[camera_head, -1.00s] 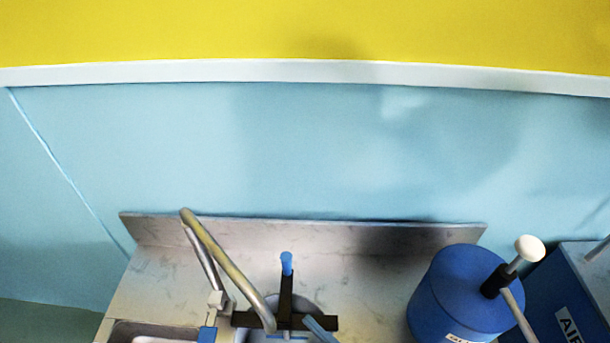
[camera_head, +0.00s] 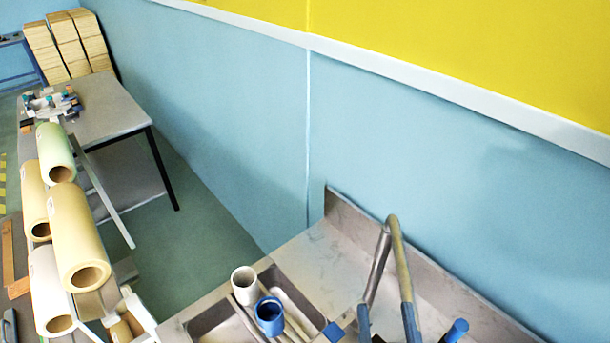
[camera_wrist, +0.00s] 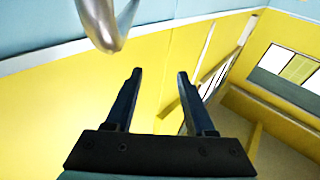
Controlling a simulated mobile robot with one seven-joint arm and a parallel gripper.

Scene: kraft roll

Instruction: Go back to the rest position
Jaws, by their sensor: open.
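My gripper (camera_wrist: 160,80) shows in the wrist view with its two dark fingers apart and nothing between them. Behind the fingers is a yellow wall, with windows to the right. In the head view I cannot make out the gripper clearly.
In the head view, a curved metal tap (camera_head: 398,265) rises beside a sink (camera_head: 205,322) holding a white cup (camera_head: 244,285) and a blue cup (camera_head: 269,316). A grey table (camera_head: 110,105) and stacked boxes (camera_head: 70,45) lie beyond. Green floor (camera_head: 205,215) is clear between.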

